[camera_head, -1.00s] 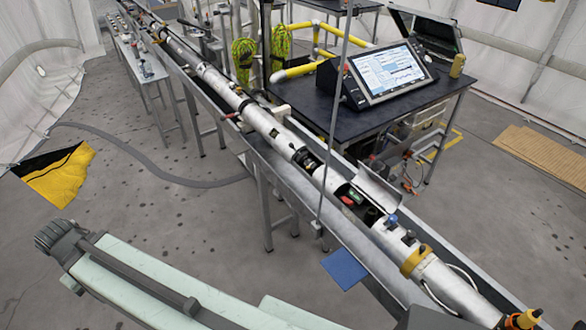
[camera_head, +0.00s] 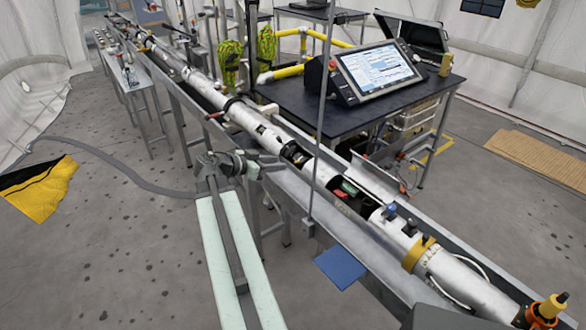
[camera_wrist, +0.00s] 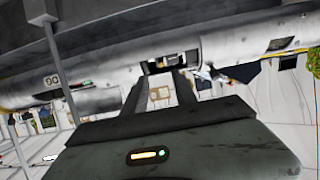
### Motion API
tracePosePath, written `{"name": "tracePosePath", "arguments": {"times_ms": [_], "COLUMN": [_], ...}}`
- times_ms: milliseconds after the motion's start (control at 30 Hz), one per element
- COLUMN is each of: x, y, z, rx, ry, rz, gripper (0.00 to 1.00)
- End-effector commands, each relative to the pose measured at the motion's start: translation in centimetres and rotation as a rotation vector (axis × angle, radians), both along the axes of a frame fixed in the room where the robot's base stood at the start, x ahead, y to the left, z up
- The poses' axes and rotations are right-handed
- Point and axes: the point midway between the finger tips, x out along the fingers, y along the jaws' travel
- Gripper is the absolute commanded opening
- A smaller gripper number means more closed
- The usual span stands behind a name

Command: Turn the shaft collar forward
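The long white tube (camera_head: 265,128) runs diagonally across the head view, with openings cut in its side. A dark fitting (camera_head: 296,154) shows in one opening; it may hold the shaft collar, but the collar is too small to make out. In the wrist view a similar opening (camera_wrist: 160,66) with dark and metal parts lies just beyond my fingertips. My gripper (camera_wrist: 160,80) is open, with its two dark fingers apart and nothing seen between them. In the head view my gripper (camera_head: 268,163) is beside the tube's near side, left of the dark fitting. Contact cannot be told.
The tube rests in a grey metal trough (camera_head: 350,238). A thin upright post (camera_head: 322,120) stands close in front of it. A blue plate (camera_head: 341,267) sticks out from the trough's near side. A black table with a touchscreen console (camera_head: 378,70) stands behind.

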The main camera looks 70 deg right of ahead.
Motion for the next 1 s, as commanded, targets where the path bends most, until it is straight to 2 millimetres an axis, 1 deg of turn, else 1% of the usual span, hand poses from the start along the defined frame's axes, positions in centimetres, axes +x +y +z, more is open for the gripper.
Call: {"name": "tracePosePath", "arguments": {"times_ms": [67,167,400,500,633,867,900,967,1000], "x": [-0.1,-0.5,-2.8,-3.3,-3.8,-3.9,-3.9,-3.9,-3.9], "y": [-0.1,-1.0,-4.4,-5.4,-6.0,-6.1,-6.1,-6.1,-6.1], "z": [0.0,-0.6,-2.5,-2.9,-3.0,-3.0,-3.0,-2.9,-2.9], "rx": [0.0,0.001,0.003,0.003,0.003,0.004,0.004,0.004,0.004], "ry": [-0.001,0.0,0.0,-0.001,-0.001,0.0,0.0,0.0,0.0], "rz": [0.0,-0.001,-0.001,-0.001,0.0,0.001,0.001,0.001,0.001], "gripper": [0.33,0.33,0.33,0.33,0.33,0.33,0.22,0.05,0.0]}}
